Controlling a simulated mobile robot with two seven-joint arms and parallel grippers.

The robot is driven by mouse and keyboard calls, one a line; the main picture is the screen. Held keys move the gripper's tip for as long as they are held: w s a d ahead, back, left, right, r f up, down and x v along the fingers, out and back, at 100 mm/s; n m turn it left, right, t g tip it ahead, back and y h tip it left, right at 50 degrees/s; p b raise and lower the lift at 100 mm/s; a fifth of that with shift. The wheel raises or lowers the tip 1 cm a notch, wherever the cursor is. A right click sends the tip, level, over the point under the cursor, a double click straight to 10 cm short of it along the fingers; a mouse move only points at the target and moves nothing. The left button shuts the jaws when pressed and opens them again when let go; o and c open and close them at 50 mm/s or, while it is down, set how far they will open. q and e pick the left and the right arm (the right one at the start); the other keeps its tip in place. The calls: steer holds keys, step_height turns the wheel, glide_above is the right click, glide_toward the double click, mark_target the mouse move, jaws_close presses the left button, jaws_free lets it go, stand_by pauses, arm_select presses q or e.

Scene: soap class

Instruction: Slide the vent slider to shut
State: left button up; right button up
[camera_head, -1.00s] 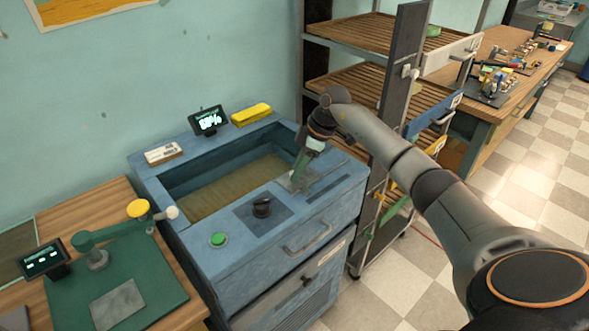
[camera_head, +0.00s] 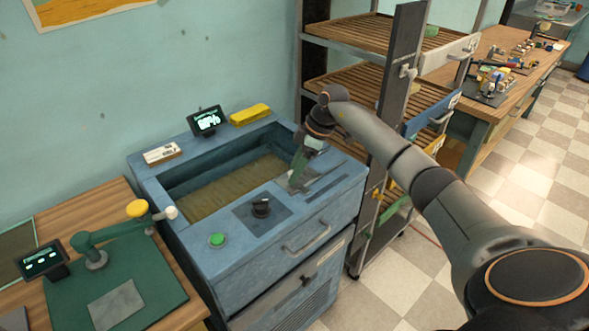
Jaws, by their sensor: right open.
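The vent slider sits in a grey plate (camera_head: 318,187) on the right part of the blue cabinet's top. My right gripper (camera_head: 295,183) points down at the left end of that plate, with its arm coming in from the right. The gripper is open. The slider's knob is hidden or too small to make out at the fingertips, so I cannot tell whether they touch it. My left gripper is not in view.
The blue cabinet (camera_head: 225,245) has an open basin, a black knob (camera_head: 261,207), a green button (camera_head: 217,240) and a display (camera_head: 206,121). A slatted rack (camera_head: 360,90) stands close on the right. A green press (camera_head: 110,240) stands on the left bench.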

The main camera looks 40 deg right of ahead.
mark_target(313, 185)
steer(key=v, duration=1.2)
steer(key=shift+b, duration=0.35)
steer(key=shift+a, duration=0.1)
